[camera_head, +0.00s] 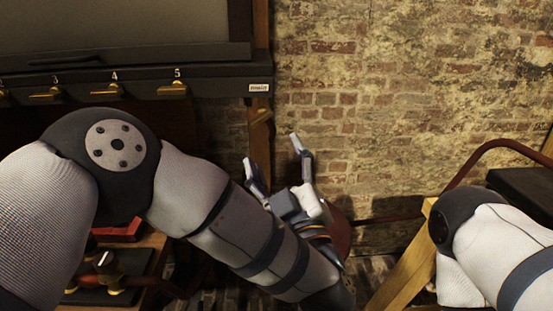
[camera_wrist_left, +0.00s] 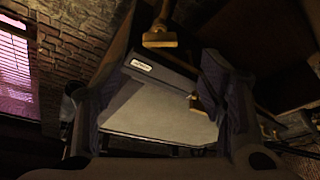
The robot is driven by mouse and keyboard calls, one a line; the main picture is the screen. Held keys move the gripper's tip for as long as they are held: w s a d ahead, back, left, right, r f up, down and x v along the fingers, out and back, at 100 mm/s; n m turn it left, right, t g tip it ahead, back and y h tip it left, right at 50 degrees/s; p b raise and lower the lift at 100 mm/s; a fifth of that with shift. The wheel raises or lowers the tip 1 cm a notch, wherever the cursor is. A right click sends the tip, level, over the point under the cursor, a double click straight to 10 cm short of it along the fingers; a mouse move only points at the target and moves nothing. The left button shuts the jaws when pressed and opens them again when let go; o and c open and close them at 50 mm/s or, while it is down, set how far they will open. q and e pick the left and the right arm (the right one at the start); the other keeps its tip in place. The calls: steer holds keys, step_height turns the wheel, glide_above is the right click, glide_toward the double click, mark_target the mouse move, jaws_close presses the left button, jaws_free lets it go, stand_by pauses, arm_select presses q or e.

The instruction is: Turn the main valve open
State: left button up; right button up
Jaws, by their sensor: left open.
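A brass handle (camera_wrist_left: 160,39) on a stem shows at the top of the left wrist view, near the label (camera_wrist_left: 142,65). My left gripper (camera_head: 272,152) is open and empty, its fingers pointing up, below and slightly right of the fitting and apart from it. Its two fingers frame the left wrist view (camera_wrist_left: 158,105). My right gripper is out of view.
Numbered brass levers (camera_head: 107,91) line the dark cabinet's front edge (camera_head: 215,72). A pipe fitting with a pale knob (camera_head: 105,259) stands at lower left. A brick wall (camera_head: 400,110) stands behind; a wooden beam (camera_head: 402,270) and a curved red pipe (camera_head: 470,165) are at right.

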arm_select(q)
steer(key=m+g+h+p, duration=0.2)
steer(key=m+g+h, duration=0.1)
steer(key=h, duration=0.2)
glide_toward(262, 120)
steer(key=w, duration=0.9)
steer(key=shift+w+a, duration=0.1)
steer(key=shift+w, duration=0.3)
steer(key=c, duration=1.2)
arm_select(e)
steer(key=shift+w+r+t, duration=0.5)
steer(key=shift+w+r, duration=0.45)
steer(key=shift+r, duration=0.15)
